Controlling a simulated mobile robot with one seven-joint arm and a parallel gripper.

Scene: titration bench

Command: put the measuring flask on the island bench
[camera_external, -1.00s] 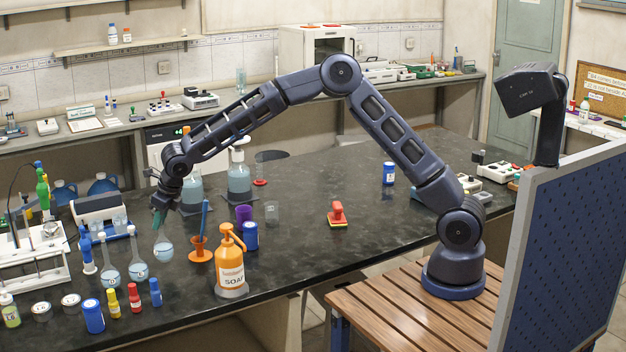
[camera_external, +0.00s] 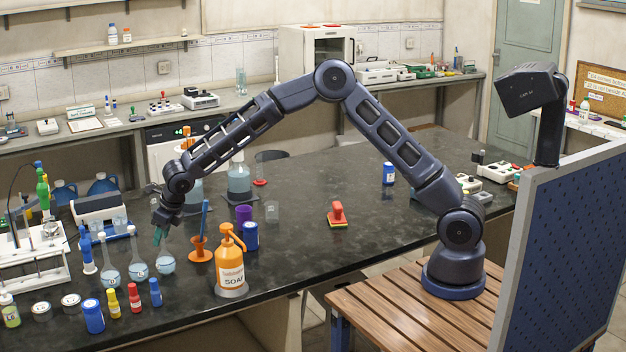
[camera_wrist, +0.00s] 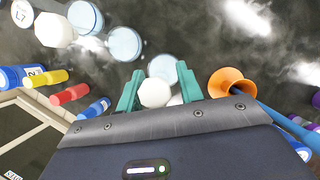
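The measuring flask (camera_external: 165,263) is a round clear bulb with pale blue liquid, upright at the left part of the dark island bench (camera_external: 310,225). My gripper (camera_external: 160,236) points down over it and hides its neck. In the wrist view the white stopper (camera_wrist: 155,92) sits between the two teal fingers of my gripper (camera_wrist: 158,88), with the round bulb (camera_wrist: 163,67) beyond. My gripper is shut on the flask. The bulb is at or just above the bench top; I cannot tell if it touches.
Two similar flasks (camera_external: 138,270) (camera_external: 110,271) stand just left. An orange funnel-shaped holder (camera_external: 200,250) is close on the right, with the soap bottle (camera_external: 230,268) in front of it. Small coloured bottles (camera_external: 134,297) stand near the front edge. The bench's middle is mostly free.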

